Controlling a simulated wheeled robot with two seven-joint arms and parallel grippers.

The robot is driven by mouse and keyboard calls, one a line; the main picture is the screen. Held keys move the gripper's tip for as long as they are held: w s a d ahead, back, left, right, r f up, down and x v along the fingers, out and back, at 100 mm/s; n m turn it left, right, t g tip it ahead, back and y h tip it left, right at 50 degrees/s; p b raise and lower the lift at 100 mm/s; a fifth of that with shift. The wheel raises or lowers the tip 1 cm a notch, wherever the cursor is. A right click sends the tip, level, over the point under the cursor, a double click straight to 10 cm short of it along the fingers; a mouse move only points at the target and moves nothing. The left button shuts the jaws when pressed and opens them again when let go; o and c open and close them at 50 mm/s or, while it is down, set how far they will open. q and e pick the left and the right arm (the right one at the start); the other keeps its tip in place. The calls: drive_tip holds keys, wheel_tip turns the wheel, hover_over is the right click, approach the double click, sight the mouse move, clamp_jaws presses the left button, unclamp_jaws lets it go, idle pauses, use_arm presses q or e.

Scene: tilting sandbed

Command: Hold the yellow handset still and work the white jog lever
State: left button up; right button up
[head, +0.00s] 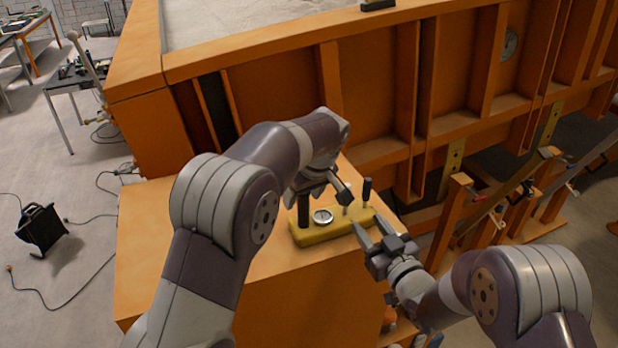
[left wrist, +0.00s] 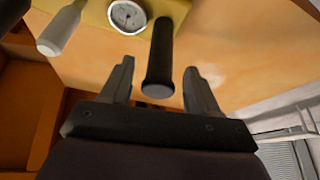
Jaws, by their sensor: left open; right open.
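The yellow handset (head: 335,230) lies on the orange cabinet top, with a round gauge (head: 322,216) on it. A black upright grip (head: 303,210) rises at its left end; a dark-topped lever (head: 367,190) stands at its right end. In the left wrist view, a white lever (left wrist: 60,28) stands beside the gauge; in the head view the left gripper partly covers that area. My left gripper (head: 322,192) is open above the handset. In its wrist view the black grip (left wrist: 160,65) shows between the spread fingers. My right gripper (head: 369,228) is open and empty at the handset's front right.
The handset rests on an orange cabinet (head: 150,240). Behind it stands the orange ribbed wall of the sandbed (head: 280,95). Orange frames with rails (head: 500,205) stand at the right. Clear cabinet top lies left of the handset. Cables lie on the floor at the left.

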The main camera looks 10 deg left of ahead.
use_arm(q)
drive_tip(key=x, duration=0.2)
drive_tip(key=shift+w+d+f, duration=0.15)
drive_tip(key=shift+f, duration=0.15)
drive_tip(key=shift+a+f, duration=0.2)
drive_tip(key=shift+f, duration=0.05)
drive_tip(key=shift+a, duration=0.1)
